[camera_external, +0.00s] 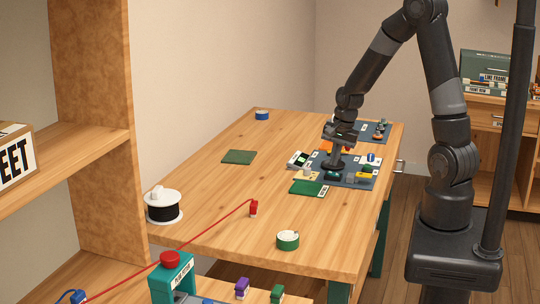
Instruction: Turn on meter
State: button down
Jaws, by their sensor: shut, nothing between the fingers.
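My gripper (334,170) points down over a dark board (350,179) on the wooden table, its fingers shut with nothing between them. It is close above a small black round piece (333,177); I cannot tell whether they touch. A small white-and-dark device (298,159) lies just left of the board and may be the meter, but its face is too small to read. My wrist hides part of the area behind the board.
Small coloured parts, including a yellow one (363,175), crowd the board. A green mat (306,188) lies in front, and another dark board (374,131) behind. A red cable (190,245) runs to a red plug (253,208). The table's left middle is mostly clear.

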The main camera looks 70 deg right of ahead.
aim_at(336, 174)
jog(key=shift+w+f, duration=0.2)
jog(key=shift+f, duration=1)
jog(key=shift+w+f, duration=0.1)
jog(key=shift+w, duration=0.05)
jog(key=shift+f+g, duration=0.1)
jog(key=shift+g, duration=0.2)
jog(key=shift+s, duration=0.2)
jog(key=shift+s, duration=0.7)
